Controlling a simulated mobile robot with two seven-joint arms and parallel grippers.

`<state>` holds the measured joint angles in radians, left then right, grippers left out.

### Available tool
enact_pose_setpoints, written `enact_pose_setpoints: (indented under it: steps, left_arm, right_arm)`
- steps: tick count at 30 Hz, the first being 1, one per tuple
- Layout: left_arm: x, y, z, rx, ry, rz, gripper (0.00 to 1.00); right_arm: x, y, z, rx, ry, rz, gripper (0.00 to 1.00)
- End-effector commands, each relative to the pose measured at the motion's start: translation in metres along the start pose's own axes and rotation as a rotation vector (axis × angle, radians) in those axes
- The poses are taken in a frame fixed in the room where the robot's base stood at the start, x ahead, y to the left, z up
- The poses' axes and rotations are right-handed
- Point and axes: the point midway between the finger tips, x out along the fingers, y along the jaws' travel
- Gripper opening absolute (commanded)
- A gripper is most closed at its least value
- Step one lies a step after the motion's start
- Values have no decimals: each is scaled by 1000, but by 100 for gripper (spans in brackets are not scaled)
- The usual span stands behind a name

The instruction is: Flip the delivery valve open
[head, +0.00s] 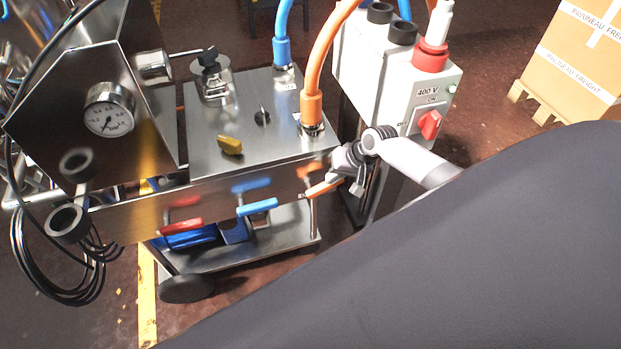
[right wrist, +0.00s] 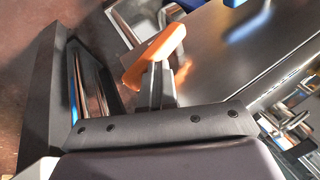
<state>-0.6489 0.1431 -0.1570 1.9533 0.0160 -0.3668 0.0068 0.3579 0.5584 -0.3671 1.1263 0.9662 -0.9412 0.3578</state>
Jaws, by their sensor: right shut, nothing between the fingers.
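Three lever handles stick out along the front face of the steel machine: a red lever (head: 181,225), a blue lever (head: 257,207) and an orange lever (head: 322,188). No label names the delivery valve; the orange lever is the one beside my gripper. My right gripper (head: 349,172) is shut and empty, just right of the orange lever at the machine's front right corner. In the right wrist view, the orange lever (right wrist: 155,52) lies just past the shut fingertips (right wrist: 155,86). I cannot tell whether they touch. My left gripper is not in view.
A white 400 V box (head: 395,70) with a red switch stands just behind my right gripper. An orange hose (head: 318,65) and a blue hose (head: 282,40) rise from the steel top. A gauge (head: 109,108) is at left. A carton (head: 575,55) stands at the back right.

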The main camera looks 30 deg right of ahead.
Motion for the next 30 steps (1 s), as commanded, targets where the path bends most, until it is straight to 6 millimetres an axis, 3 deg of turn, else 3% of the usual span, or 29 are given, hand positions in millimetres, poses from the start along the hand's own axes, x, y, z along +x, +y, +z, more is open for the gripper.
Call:
enact_pose_setpoints:
  steps: [4, 12, 30]
  left_arm:
    - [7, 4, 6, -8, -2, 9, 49]
    - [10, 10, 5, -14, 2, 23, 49]
    - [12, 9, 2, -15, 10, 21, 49]
  right_arm:
    - [8, 14, 1, 45, -16, -108, 0]
    - [12, 24, 1, 34, -16, -98, 0]
    - [14, 30, 2, 32, -17, -95, 0]
